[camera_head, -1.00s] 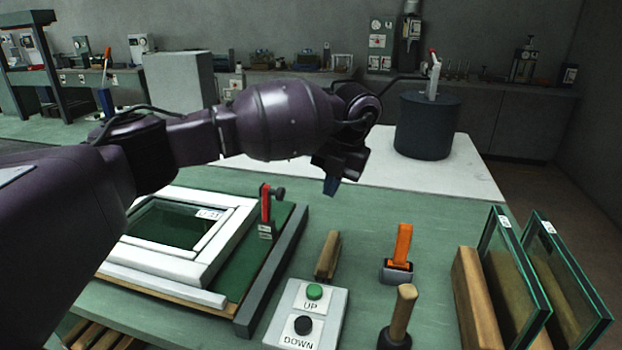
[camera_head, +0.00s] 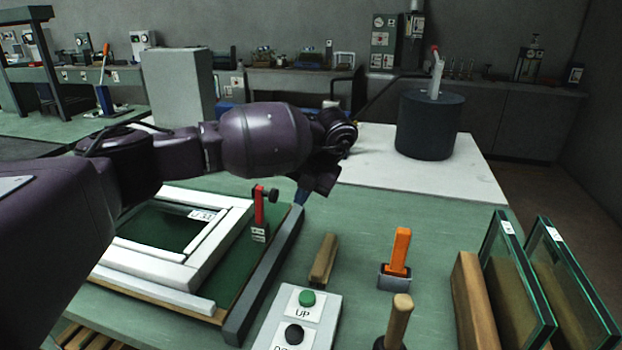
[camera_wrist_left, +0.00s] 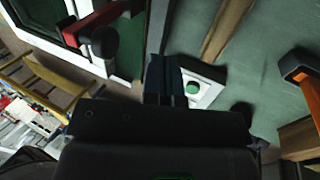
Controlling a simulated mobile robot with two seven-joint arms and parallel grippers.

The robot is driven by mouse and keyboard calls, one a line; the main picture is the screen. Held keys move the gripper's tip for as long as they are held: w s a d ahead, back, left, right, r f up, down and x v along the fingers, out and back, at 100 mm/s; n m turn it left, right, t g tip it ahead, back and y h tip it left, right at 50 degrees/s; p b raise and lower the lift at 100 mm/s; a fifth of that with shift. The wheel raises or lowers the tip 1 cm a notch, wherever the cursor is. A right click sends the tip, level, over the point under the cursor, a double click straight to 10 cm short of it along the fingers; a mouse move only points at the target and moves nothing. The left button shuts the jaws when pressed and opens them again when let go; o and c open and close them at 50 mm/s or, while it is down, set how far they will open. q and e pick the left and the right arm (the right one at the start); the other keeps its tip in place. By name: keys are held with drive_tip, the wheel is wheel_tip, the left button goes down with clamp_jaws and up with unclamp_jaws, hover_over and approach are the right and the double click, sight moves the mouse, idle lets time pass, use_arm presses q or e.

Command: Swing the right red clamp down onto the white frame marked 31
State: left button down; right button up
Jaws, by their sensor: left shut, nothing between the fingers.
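The right red clamp (camera_head: 259,207) stands upright with its black knob (camera_head: 272,195) at the right side of the white frame (camera_head: 222,243), whose label (camera_head: 201,215) is at the far right corner. My left gripper (camera_head: 301,198) is shut and empty, pointing down, a little to the right of the clamp and apart from it. In the left wrist view, the shut fingers (camera_wrist_left: 163,77) show in the middle, and the red clamp (camera_wrist_left: 92,23) with its black knob (camera_wrist_left: 104,42) is at upper left. My right gripper is not in view.
A dark rail (camera_head: 262,280) edges the fixture. An UP/DOWN button box (camera_head: 318,312), a wooden block (camera_head: 323,260) and an orange-handled tool (camera_head: 400,252) are on the green bench. Glass panes (camera_head: 510,265) stand at right. A dark cylinder (camera_head: 427,125) stands behind on a white surface.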

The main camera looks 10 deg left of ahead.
use_arm(q)
drive_tip(key=a, duration=0.4)
drive_tip(key=shift+w+r, duration=0.15)
drive_tip(key=shift+r, duration=0.1)
drive_tip(key=shift+a+r+h+p, duration=0.2)
drive_tip(key=shift+a+h+p, duration=0.1)
drive_tip(key=shift+h, duration=0.6)
